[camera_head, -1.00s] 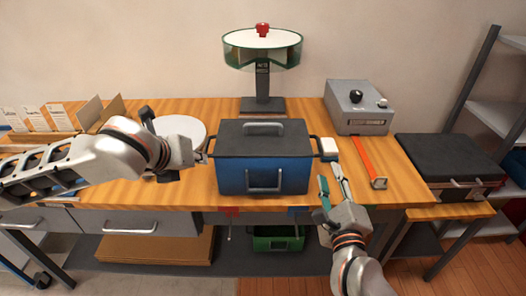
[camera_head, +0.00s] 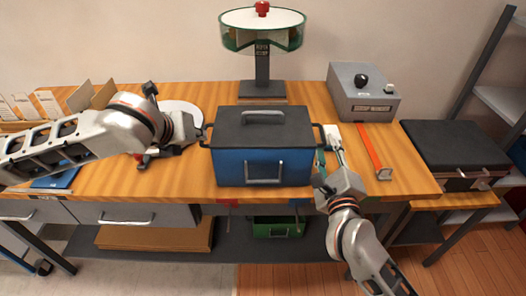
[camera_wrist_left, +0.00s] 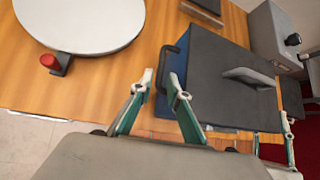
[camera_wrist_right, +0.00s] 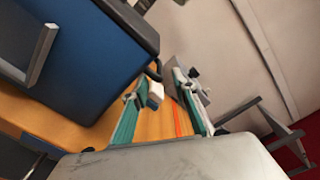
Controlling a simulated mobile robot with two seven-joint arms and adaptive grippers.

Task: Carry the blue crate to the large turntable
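The blue crate (camera_head: 263,165), with a dark lid and side handles, stands upright on the wooden table. A white round disc (camera_head: 180,108), apparently the large turntable, lies left of it, partly hidden behind my left arm. The disc shows more fully in the left wrist view (camera_wrist_left: 80,22). My left gripper (camera_head: 203,131) is at the crate's left handle (camera_wrist_left: 168,52); its fingers are apart, and contact is unclear. My right gripper (camera_head: 328,150) is open close to the crate's right handle (camera_head: 321,132), with nothing visibly gripped.
A green-sided round stand (camera_head: 263,35) with a red knob rises behind the crate. A grey box (camera_head: 362,95), an orange strip (camera_head: 373,150) and a small white block (camera_head: 333,131) are at the right. A black-topped case (camera_head: 455,147) stands farther right. Bare tabletop shows left of the crate.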

